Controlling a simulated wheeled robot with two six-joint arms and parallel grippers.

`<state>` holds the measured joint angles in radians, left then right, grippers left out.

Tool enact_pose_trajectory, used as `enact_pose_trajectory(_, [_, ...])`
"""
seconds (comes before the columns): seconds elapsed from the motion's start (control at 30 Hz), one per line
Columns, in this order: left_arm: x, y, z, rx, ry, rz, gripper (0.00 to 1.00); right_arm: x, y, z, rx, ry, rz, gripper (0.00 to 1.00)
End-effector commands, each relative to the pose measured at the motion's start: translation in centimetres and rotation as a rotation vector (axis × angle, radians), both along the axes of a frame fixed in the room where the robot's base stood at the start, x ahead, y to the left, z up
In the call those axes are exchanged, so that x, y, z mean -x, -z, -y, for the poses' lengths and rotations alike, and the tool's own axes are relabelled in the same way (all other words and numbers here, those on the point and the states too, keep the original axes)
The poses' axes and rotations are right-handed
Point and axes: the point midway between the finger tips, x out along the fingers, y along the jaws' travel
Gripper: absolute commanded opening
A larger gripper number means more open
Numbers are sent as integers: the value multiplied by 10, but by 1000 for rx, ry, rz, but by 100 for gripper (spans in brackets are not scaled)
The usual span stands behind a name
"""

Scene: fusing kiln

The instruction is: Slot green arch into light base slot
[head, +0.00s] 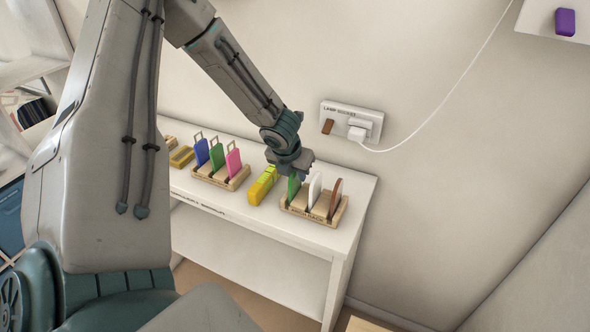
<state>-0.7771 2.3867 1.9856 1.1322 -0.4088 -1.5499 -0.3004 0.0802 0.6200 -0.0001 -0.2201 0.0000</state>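A green arch-shaped piece (293,188) stands upright at the left end of a light wooden rack (299,210) on the white table. A white rounded piece (315,190) and a brown rounded piece (335,197) stand in the same rack to its right. My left gripper (298,172) is right above the green piece and hides its top. I cannot tell whether its fingers are closed on the piece or whether the piece is fully seated. My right gripper is not in view.
A second wooden rack (226,184) holds blue, green and pink pieces with handles. Yellow-green blocks (263,185) lie between the racks. A wall socket (350,121) with a white plug and cable is behind. The white table's (353,215) right end is clear.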

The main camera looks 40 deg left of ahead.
Motion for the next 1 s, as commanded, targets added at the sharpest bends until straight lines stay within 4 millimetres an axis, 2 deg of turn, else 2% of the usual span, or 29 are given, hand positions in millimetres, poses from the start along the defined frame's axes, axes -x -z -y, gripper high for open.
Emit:
enact_pose_trajectory(0.3, [0,0,0,0,-1,0,32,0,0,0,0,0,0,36])
enact_pose_trajectory(0.47, [0,3,0,1,-1,1,32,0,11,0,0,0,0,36])
enact_pose_trajectory(0.6, [8,-27,3,4,-2,5,32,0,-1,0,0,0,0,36])
enact_pose_trajectory(1.0, [36,-85,8,2,-2,5,32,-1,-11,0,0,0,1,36])
